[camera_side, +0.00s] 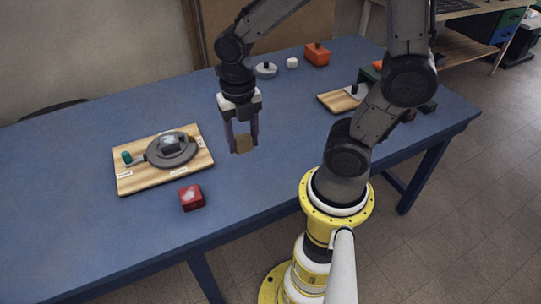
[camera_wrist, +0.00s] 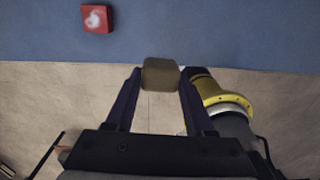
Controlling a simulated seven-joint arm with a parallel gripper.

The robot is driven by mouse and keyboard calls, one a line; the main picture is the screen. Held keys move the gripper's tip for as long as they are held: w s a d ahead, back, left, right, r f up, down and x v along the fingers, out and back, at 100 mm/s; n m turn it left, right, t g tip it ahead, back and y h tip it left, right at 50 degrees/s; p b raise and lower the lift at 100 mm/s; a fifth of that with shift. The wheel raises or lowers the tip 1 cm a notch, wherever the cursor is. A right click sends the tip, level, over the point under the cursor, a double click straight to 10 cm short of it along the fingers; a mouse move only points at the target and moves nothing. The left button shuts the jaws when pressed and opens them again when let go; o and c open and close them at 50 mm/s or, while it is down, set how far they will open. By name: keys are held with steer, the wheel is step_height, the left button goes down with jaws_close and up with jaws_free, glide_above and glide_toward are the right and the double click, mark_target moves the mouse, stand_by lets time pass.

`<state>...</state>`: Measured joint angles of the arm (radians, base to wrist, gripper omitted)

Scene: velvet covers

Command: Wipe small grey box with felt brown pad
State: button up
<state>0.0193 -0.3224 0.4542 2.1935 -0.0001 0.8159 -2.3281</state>
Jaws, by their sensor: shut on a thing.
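The brown pad (camera_side: 243,144) is between the fingers of my gripper (camera_side: 242,142), held above the blue table near its front edge. In the wrist view my gripper (camera_wrist: 160,80) is shut on the same pad (camera_wrist: 160,74), which looks like a small tan-brown block. A small grey, shiny box (camera_side: 170,144) sits on a dark round disc (camera_side: 171,150) on a wooden board, left of my gripper. The pad is apart from the box. The box is not in the wrist view.
The wooden board (camera_side: 128,183) also bears a teal knob (camera_side: 127,157). A red block (camera_side: 191,198) with a pale mark is in front of it. At the back are a grey lidded disc (camera_side: 265,70), a white cube (camera_side: 292,62) and an orange box (camera_side: 317,55). Another board (camera_side: 335,103) lies right.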

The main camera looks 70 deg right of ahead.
steer(key=w+d+r, duration=0.1)
steer(key=w+r, duration=0.3)
steer(key=w, duration=0.9)
glide_above(160, 142)
step_height(160, 142, down, 6)
steer(key=shift+a+f, duration=0.2)
steer(key=shift+f, duration=1.8)
steer(key=shift+a+f, duration=0.2)
steer(key=shift+f, duration=1.8)
steer(key=shift+s+d+f, duration=0.3)
steer(key=shift+s+d, duration=0.15)
steer(key=shift+d, duration=0.05)
steer(key=shift+s+d, duration=1.6)
steer(key=shift+s, duration=0.1)
steer(key=shift+w+a, duration=2.15)
steer(key=shift+w, duration=0.15)
steer(key=shift+s+d, duration=0.2)
steer(key=shift+d, duration=0.2)
steer(key=shift+s+d, duration=1.85)
steer(key=shift+s, duration=0.1)
steer(key=shift+w+a, duration=2.15)
steer(key=shift+w, duration=0.1)
step_height(160, 142, up, 8)
